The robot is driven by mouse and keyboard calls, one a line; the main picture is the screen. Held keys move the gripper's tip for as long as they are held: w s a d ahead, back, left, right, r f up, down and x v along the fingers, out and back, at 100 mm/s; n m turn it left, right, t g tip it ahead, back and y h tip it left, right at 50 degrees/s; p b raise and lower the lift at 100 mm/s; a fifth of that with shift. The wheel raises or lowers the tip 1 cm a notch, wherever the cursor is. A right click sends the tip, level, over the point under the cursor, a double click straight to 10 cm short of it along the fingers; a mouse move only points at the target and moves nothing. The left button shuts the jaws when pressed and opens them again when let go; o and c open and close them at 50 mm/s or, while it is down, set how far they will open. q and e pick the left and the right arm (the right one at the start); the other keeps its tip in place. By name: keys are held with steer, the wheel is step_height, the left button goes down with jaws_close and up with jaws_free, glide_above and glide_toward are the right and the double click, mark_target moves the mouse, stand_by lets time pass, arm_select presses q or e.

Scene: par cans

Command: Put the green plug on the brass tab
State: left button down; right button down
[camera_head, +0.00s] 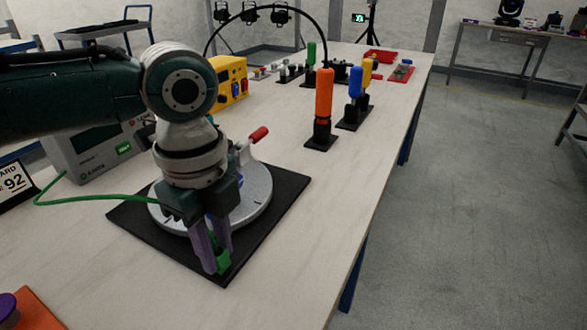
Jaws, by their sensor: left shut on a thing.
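My left gripper (214,264) points down over the front of a round grey disc. Its purple fingers are shut on the green plug (222,260), which shows at the fingertips near the front corner of the black base plate (277,205). Whether the plug touches the plate cannot be told. A green cable (95,199) runs from the left toward my gripper. The brass tab cannot be made out; my gripper and wrist hide part of the grey disc (258,192). My right gripper is out of view.
A grey instrument box (92,158) stands left, behind my arm, and a red-handled lever (258,135) rises behind the disc. An orange-handled tool (324,93) and blue-handled tools (355,82) stand upright farther back. The table's right front is clear. An orange item (38,312) lies front left.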

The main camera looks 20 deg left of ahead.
arm_select(q)
steer(key=shift+f, duration=0.15)
stand_by(0.3)
steer(key=c, duration=1)
jaws_free()
steer(key=o, duration=0.5)
steer(key=shift+o, duration=0.2)
step_height(320, 180, up, 10)
steer(key=p, duration=0.2)
steer(key=shift+p, duration=0.4)
